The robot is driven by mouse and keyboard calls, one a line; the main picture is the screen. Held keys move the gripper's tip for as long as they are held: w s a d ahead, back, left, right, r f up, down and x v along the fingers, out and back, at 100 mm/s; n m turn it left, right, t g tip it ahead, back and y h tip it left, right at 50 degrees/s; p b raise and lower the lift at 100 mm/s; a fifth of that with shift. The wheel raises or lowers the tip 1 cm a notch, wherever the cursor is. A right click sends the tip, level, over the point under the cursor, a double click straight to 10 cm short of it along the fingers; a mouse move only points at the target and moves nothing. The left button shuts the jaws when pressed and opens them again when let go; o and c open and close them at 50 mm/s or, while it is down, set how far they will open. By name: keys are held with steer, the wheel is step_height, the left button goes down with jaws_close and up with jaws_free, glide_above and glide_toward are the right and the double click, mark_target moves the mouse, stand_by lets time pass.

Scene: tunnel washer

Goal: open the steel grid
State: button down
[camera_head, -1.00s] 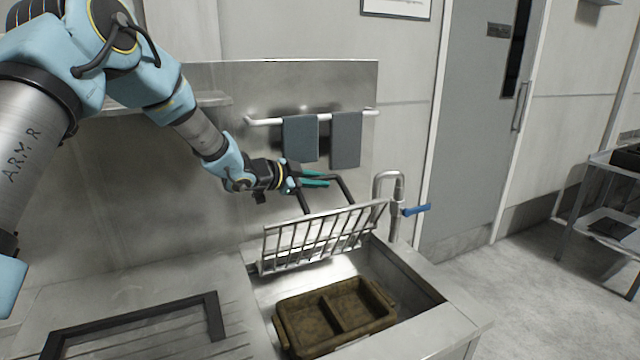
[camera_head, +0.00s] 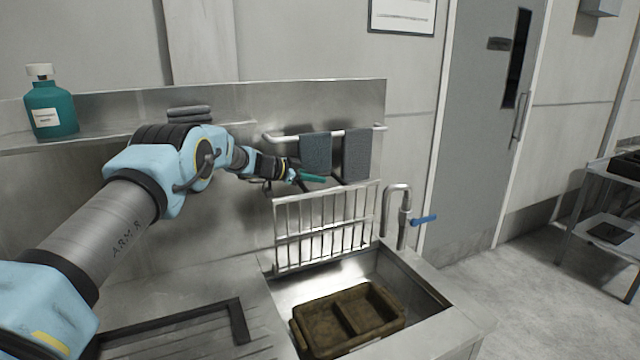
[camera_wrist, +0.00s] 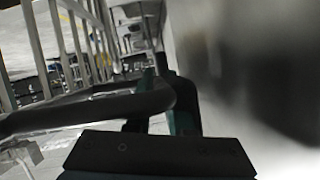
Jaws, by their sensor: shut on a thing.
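The steel grid (camera_head: 325,228) stands close to upright at the back edge of the sink in the head view, its bars facing the room. Its bars also show at the left of the wrist view (camera_wrist: 60,45). My gripper (camera_head: 312,178) is at the grid's top, just below the hanging towels. It is shut on the grid's dark handle (camera_wrist: 95,108), which crosses between the green fingers in the wrist view. Part of the handle is hidden behind the grid and the gripper in the head view.
A brown two-part tray (camera_head: 350,318) sits in the sink (camera_head: 410,285). A tap with a blue lever (camera_head: 424,219) stands right of the grid. Two grey towels (camera_head: 356,155) hang on a rail behind. A green bottle (camera_head: 50,108) stands on the shelf at left.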

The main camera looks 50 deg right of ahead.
steer(key=w, duration=0.1)
steer(key=w+b, duration=0.1)
steer(key=shift+w+d+f+n, duration=0.15)
steer(key=shift+w+d+n, duration=0.05)
steer(key=shift+w+n, duration=0.15)
steer(key=shift+s+y+b, duration=0.2)
steer(key=shift+y+b, duration=0.1)
steer(key=shift+b, duration=0.05)
steer(key=c, duration=0.8)
jaws_free()
steer(key=shift+s+d, duration=0.1)
